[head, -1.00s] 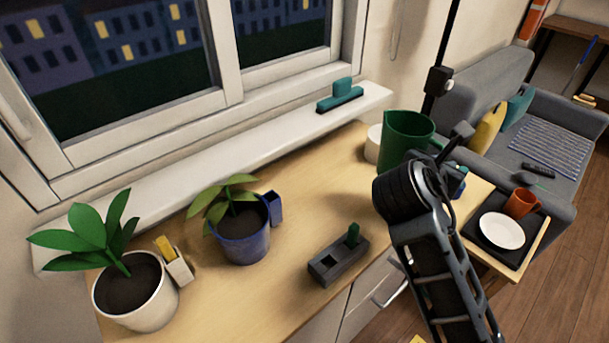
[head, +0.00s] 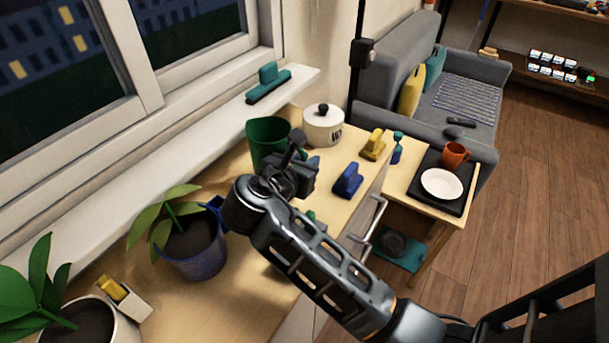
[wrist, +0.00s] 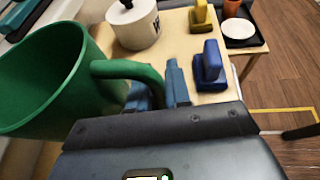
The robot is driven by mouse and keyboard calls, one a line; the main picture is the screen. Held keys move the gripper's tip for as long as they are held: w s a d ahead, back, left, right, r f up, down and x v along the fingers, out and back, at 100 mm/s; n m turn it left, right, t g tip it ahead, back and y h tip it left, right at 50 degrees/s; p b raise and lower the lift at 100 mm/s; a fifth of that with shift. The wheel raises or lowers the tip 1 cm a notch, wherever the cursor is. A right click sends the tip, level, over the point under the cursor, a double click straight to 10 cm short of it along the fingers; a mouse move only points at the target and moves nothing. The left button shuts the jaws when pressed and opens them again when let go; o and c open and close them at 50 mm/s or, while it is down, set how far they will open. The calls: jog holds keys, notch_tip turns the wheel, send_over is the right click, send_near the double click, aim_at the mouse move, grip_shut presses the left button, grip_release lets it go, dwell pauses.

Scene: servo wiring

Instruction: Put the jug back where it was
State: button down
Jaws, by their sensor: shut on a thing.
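The green jug (head: 268,142) is at the far part of the wooden counter, near the window sill and left of the white lidded canister (head: 323,126). It looks roughly upright in the head view; I cannot tell whether its base touches the counter, as my arm covers its lower part. In the wrist view the jug (wrist: 40,80) fills the left side, its open mouth showing an empty inside. My gripper (wrist: 158,90) is shut on the jug's handle (wrist: 130,70). In the head view my gripper (head: 300,160) is partly hidden by my wrist.
A blue block-like holder (head: 348,181) and a yellow one (head: 373,145) stand right of the jug. A blue plant pot (head: 195,250) stands nearer me on the left. A teal squeegee (head: 268,82) lies on the sill (head: 225,120). A side table holds a tray with plate (head: 441,184) and mug.

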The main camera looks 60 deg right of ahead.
jog(key=shift+w+a+f, duration=0.1)
jog(key=shift+a+f, duration=0.05)
jog(key=shift+f, duration=1.9)
jog(key=c, duration=1.1)
grip_release()
jog(key=shift+f, duration=0.15)
jog(key=shift+a, duration=0.1)
jog(key=v, duration=1.2)
